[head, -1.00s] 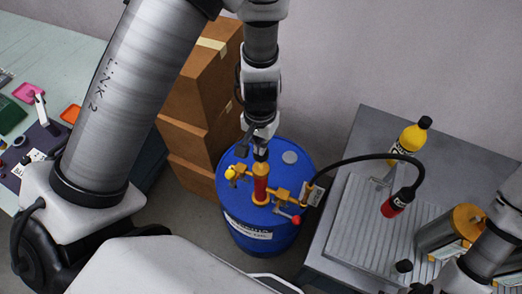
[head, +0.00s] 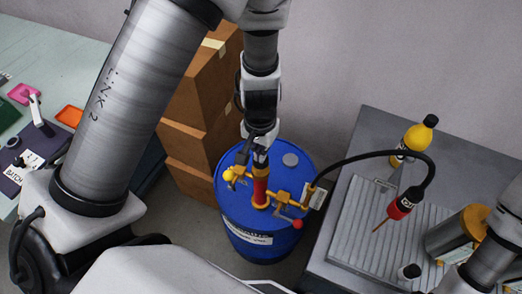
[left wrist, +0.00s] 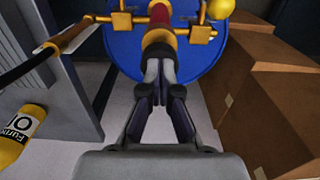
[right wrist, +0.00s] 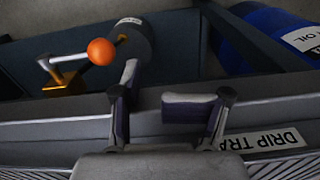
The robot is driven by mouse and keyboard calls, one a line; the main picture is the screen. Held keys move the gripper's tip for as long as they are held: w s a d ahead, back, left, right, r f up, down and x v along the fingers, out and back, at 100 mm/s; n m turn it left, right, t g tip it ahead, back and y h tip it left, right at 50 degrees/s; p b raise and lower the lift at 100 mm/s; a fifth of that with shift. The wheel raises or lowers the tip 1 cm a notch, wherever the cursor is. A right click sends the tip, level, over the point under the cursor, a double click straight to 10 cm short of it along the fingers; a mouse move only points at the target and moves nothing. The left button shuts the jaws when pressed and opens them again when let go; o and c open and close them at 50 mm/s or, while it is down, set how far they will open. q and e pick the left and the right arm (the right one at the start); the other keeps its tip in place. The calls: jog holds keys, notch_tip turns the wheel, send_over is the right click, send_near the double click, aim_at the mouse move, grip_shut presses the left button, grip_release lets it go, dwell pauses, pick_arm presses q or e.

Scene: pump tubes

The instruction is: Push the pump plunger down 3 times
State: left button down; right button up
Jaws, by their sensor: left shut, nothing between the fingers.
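The pump is a red tube with yellow collars and side fittings (head: 261,188), upright on the blue drum (head: 240,215) in the head view. My left gripper (head: 261,160) is shut and empty, pointing down at the pump's top.
A black hose (head: 345,160) runs from the pump to a red and black nozzle (head: 402,206) over the ribbed tray (head: 345,240). A yellow bottle (head: 415,137) and a yellow-topped can (head: 463,235) stand on the grey bench. Brown boxes (head: 205,110) are stacked behind the drum.

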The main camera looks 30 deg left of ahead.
pick_arm(q)
jog(key=shift+s+d+f+b, duration=0.15)
jog(key=shift+d+f+b, duration=0.05)
jog(key=shift+f+b, duration=0.35)
jog(key=shift+s+d+f+b, duration=0.15)
jog(key=shift+d+f+b, duration=0.05)
jog(key=shift+f+b, duration=0.3)
jog(key=shift+w+a+r+p, duration=0.1)
jog(key=shift+a+r+p, duration=0.05)
jog(key=shift+r+p, duration=0.5)
jog(key=shift+w+a+r+p, duration=0.1)
jog(key=shift+a+r+p, duration=0.15)
jog(key=shift+r+p, duration=0.3)
jog(key=shift+w+a+r+p, duration=0.1)
jog(key=shift+a+r+p, duration=0.15)
jog(key=shift+r+p, duration=0.2)
jog(key=shift+d+r+p, duration=0.25)
jog(key=shift+r+p, duration=0.7)
jog(key=shift+r, duration=0.3)
jog(key=shift+r+p, duration=0.65)
jog(key=shift+r, duration=0.1)
jog(key=shift+f, duration=0.15)
